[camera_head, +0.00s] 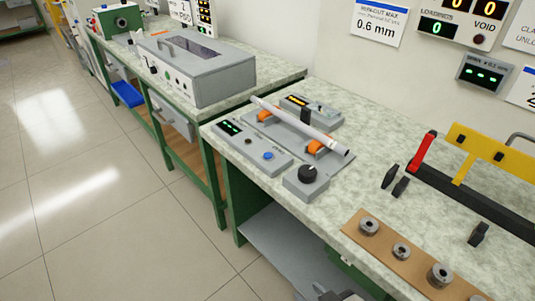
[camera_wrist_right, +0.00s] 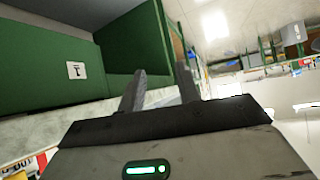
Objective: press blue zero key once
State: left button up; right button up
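The blue key (camera_head: 268,156) is a small round button on the top face of a grey box (camera_head: 256,148) with a green-lit display (camera_head: 229,127), at the front left of the near bench. A small dark button (camera_head: 248,141) sits between the display and the blue key. My right gripper (camera_head: 330,293) shows only in part at the bottom edge of the head view, below and well apart from the box. In the right wrist view its two fingers (camera_wrist_right: 162,77) stand apart with nothing between them. My left gripper is not in view.
A grey rod (camera_head: 300,122) lies on orange supports behind the box. A box with a black knob (camera_head: 307,174) stands to its right. A wooden board (camera_head: 385,240) with metal rings lies at the front right. The green bench (camera_head: 362,168) has clear top between them.

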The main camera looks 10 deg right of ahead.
grip_shut()
dwell(1.5)
